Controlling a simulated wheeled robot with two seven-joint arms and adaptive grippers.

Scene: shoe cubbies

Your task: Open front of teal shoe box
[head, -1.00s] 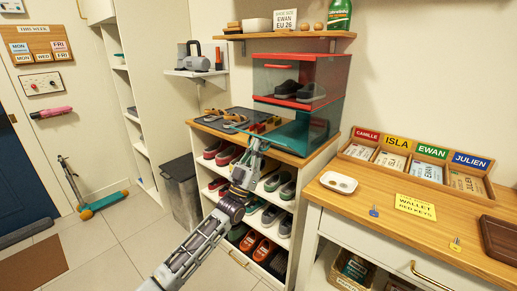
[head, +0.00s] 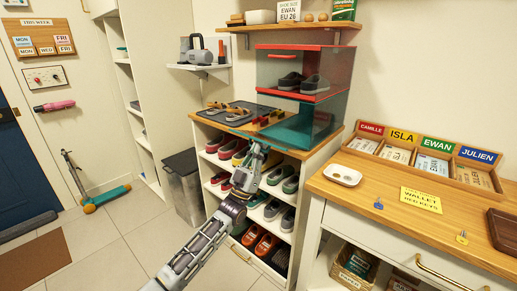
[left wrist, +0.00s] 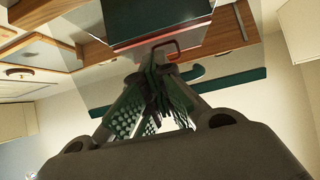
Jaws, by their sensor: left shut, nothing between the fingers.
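The teal shoe box (head: 322,122) stands on the wooden top of the cubby, under a red-trimmed clear box (head: 325,75). Its clear front seems swung outward, with a teal edge strip (head: 285,146) low in front of the box; how far it is open is hard to tell. My left gripper (head: 259,150) is shut and empty, just in front of and below this strip. In the left wrist view the shut fingers (left wrist: 162,88) point toward a teal surface (left wrist: 150,22) and a red handle (left wrist: 170,46). Contact with the box cannot be told. My right gripper is out of view.
The cubby (head: 295,167) holds several pairs of shoes below. A wooden shelf (head: 300,27) hangs above the boxes. A desk (head: 400,190) stands at the right. Open floor (head: 120,235) lies at the left.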

